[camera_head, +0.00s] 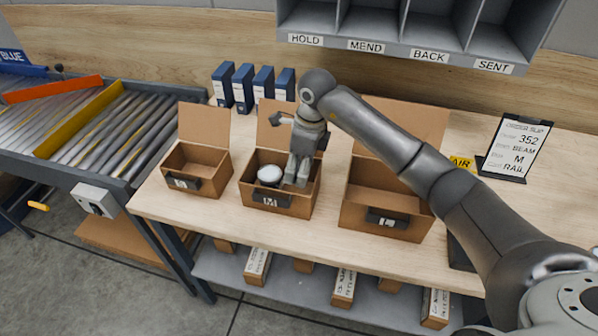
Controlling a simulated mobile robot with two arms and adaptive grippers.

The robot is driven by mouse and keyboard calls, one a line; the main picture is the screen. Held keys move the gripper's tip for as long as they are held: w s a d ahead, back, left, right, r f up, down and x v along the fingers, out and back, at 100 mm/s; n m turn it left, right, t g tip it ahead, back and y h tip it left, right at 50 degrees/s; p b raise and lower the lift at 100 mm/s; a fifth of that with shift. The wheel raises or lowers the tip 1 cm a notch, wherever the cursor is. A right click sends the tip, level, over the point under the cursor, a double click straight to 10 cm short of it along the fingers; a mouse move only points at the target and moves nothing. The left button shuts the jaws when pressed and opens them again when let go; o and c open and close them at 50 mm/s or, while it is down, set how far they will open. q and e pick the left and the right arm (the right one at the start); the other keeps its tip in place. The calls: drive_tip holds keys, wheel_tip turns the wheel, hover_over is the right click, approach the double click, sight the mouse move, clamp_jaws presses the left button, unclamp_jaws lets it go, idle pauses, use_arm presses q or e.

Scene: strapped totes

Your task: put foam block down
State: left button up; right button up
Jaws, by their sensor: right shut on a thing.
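My right gripper (296,178) reaches down into the middle cardboard box (279,208), the one labelled M. Its fingers are inside the box, close to the right side. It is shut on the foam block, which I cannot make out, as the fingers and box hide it. A round white-topped object (269,174) sits in the same box just left of the fingers. My left gripper is not in view.
A smaller open box (195,178) stands left, a larger open box (378,212) right. Blue binders (243,86) stand behind. A slip stand (515,147) is at the right. A grey shelf unit (400,45) hangs above; a roller conveyor (120,125) is left.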

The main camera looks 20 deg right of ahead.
drive_tip(key=shift+w+f+p, duration=0.15)
drive_tip(key=shift+f+p, duration=0.3)
drive_tip(key=shift+f, duration=0.05)
wheel_tip(320, 180, down, 2)
drive_tip(key=shift+f+p, duration=0.1)
drive_tip(key=shift+p, duration=0.6)
drive_tip(key=shift+f, duration=0.2)
drive_tip(key=shift+f+b, duration=0.7)
drive_tip(key=shift+b, duration=0.1)
drive_tip(key=o, duration=0.7)
drive_tip(key=shift+r, duration=0.1)
drive_tip(key=shift+c, duration=0.2)
